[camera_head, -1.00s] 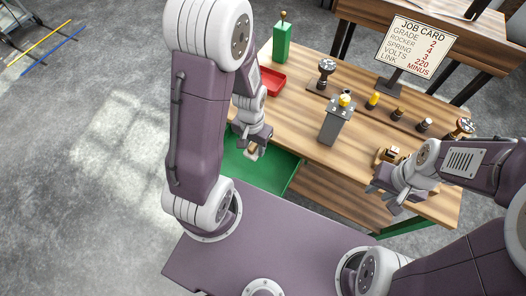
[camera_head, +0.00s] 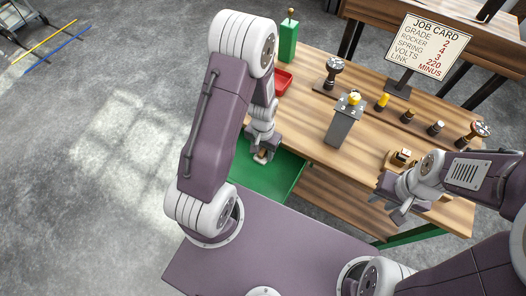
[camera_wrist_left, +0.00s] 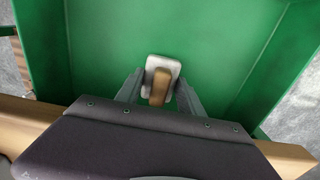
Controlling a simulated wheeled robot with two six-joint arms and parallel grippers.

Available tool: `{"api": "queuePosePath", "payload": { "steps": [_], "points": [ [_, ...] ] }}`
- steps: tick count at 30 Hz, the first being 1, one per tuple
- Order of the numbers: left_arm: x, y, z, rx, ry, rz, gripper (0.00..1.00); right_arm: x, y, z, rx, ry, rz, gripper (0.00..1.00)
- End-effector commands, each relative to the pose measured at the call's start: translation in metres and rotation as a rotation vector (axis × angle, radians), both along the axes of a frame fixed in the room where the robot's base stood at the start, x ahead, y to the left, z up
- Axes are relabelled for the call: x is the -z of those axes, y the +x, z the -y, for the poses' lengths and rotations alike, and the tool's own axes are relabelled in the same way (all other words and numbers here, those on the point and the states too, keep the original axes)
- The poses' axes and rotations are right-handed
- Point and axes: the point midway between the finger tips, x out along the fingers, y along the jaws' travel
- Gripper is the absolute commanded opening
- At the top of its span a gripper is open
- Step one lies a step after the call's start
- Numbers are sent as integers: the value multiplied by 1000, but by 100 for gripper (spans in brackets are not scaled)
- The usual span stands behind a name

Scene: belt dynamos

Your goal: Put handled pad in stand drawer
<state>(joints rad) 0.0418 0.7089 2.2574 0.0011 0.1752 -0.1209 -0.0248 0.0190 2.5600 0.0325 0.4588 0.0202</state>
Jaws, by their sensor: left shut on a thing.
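The handled pad, a pale pad with a tan handle (camera_wrist_left: 160,86), is between the fingers of my left gripper (camera_wrist_left: 158,92) in the left wrist view. In the head view my left gripper (camera_head: 262,156) points down into the open green stand drawer (camera_head: 268,181), at its back near the table edge. It is shut on the handle. The pad is over the drawer's green floor; I cannot tell whether it touches it. My right gripper (camera_head: 400,207) is open and empty over the table's right front edge.
On the wooden table (camera_head: 300,128) stand a grey block with a yellow knob (camera_head: 345,120), a red tray (camera_head: 282,82), a green post (camera_head: 289,40) and several small parts toward the right. The job card (camera_head: 425,45) stands behind. A wooden shelf (camera_head: 335,195) lies below.

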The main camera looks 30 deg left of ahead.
Motion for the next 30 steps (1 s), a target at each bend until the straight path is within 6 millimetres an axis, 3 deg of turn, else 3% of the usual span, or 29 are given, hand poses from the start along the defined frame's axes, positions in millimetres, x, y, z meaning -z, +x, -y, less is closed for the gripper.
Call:
{"api": "queuePosePath", "payload": {
  "steps": [5, 6, 8, 16, 19, 30],
  "points": [
    [4, 0, 0, 0, 0, -1, 7, 3, 0, 0, 0, 0, 0, 32],
    [3, 0, 0, 0, 0, 0, 53, 2, 0, 0, 0, 0, 0, 32],
    [3, 0, 0, 0, 0, 0, 66, 2, 0, 0, 0, 0, 0, 32],
    [2, 0, 0, 0, 0, 0, 66, 1, 0, 0, 0, 0, 0, 32],
    [-7, 0, 0, 0, 0, 2, 66, -4, 0, 0, 0, 0, 0, 32],
    [-97, 1, 0, 0, 1, 4, 66, -36, 0, 0, 0, 0, 0, 32]
  ]
}}
